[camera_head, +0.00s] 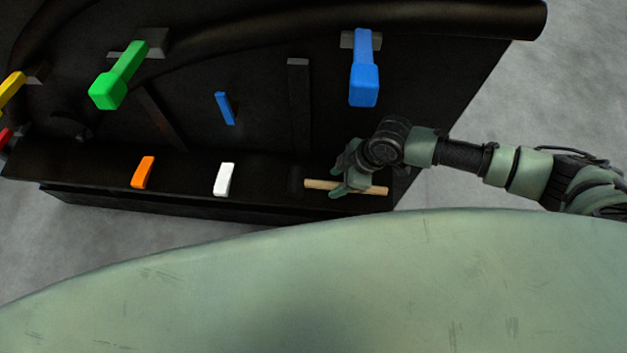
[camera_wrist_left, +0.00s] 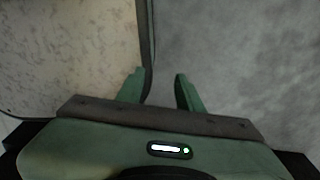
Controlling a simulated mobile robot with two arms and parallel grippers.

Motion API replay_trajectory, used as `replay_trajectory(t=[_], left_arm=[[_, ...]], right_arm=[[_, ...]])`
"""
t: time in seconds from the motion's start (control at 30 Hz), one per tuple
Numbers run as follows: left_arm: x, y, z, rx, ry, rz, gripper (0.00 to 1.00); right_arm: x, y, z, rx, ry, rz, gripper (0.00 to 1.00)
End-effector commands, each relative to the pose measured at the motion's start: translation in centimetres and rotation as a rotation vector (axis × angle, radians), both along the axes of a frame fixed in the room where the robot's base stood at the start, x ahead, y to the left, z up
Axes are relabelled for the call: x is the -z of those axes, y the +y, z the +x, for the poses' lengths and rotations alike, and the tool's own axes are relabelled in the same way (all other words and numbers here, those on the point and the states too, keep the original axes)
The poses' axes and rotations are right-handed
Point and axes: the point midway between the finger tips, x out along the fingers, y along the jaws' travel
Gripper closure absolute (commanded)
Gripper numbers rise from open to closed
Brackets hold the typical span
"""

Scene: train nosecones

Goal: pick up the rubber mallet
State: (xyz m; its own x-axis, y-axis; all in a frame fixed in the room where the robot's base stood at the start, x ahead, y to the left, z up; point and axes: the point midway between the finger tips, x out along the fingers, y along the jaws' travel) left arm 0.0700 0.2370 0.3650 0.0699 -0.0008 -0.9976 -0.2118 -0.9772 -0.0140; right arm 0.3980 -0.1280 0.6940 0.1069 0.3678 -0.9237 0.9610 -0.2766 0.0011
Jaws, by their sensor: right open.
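The rubber mallet lies on the black ledge at the right, with its pale wooden handle (camera_head: 318,184) running left to right. Its dark head (camera_head: 295,181) is at the left end and is hard to make out against the ledge. My right gripper (camera_head: 341,181) is open, with its green fingers on either side of the middle of the handle in the head view. I cannot tell whether they touch it. My left gripper (camera_wrist_left: 158,80) shows in the left wrist view, open and empty, away from the mallet.
A white block (camera_head: 224,179) and an orange block (camera_head: 143,172) stand on the ledge left of the mallet. Blue (camera_head: 364,80) and green (camera_head: 117,76) handles stick out from the black panel (camera_head: 260,140) above. My green body fills the front.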

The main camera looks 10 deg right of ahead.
Motion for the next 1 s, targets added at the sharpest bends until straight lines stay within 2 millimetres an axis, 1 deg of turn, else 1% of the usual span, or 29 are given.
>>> replay_trajectory(t=[0.03, 0.1, 0.2, 0.37, 0.47, 0.57, 0.6, 0.63, 0.67, 1.0], left_arm=[[-0.2, 0.0, 0.0, 0.001, 0.0, 0.0, 0.64], [-0.1, 0.0, 0.1, 0.001, -0.002, 0.0, 0.64], [-0.2, 0.0, 0.7, 0.002, -0.01, -0.001, 0.64], [-0.3, -0.2, 2.4, 0.002, -0.035, -0.003, 0.64], [-0.3, -0.2, 2.7, 0.003, -0.04, -0.004, 0.64], [-0.3, -0.2, 2.5, 0.003, -0.038, -0.004, 0.64], [-0.3, -0.2, 2.4, 0.003, -0.036, -0.004, 0.64], [-0.3, -0.2, 2.3, 0.003, -0.035, -0.003, 0.64], [-0.3, -0.2, 2.3, 0.003, -0.033, -0.004, 0.64], [-0.2, -0.1, 1.5, 0.003, -0.023, -0.003, 0.64]], right_arm=[[0.6, 0.5, 0.2, 0.0, 0.001, 0.001, 0.53], [1.6, 0.8, 0.4, 0.0, 0.001, 0.0, 0.53], [2.5, 1.1, 0.5, 0.0, -0.001, 0.0, 0.53], [2.8, 1.2, 0.5, -0.001, -0.001, 0.0, 0.53], [2.7, 1.1, 0.5, -0.001, -0.001, 0.0, 0.53], [2.7, 1.1, 0.5, -0.001, -0.001, 0.0, 0.78], [2.7, 1.1, 0.5, -0.001, -0.001, 0.0, 0.89], [2.7, 1.1, 0.5, -0.001, -0.001, 0.0, 0.97], [2.7, 1.1, 0.5, -0.001, -0.001, 0.0, 1.0], [2.7, 1.1, 0.5, -0.001, 0.0, 0.0, 1.0]])
